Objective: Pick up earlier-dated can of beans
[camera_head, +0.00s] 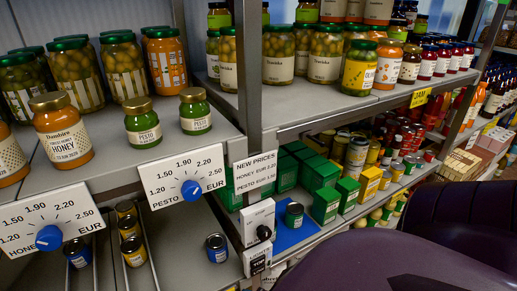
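Several small cans stand on the lower shelf, and I cannot tell which are beans; no dates are readable. A blue-labelled can (217,247) stands alone on the right part of the lower left shelf. Another blue-labelled can (77,253) stands further left, partly hidden by the honey price dial. Yellow-labelled cans (132,251) stand in a row in a lane between them. A dark can (294,215) stands upright on a blue mat (283,240) right of the shelf post. Neither of my grippers is in view.
Honey jars (63,130) and pesto jars (142,122) stand on the upper shelf. A pesto price dial (184,178) and a honey price dial (49,218) overhang the lower shelf. Green boxes (326,205) stand beside the mat. Large dark purple rounded shapes cover the lower right.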

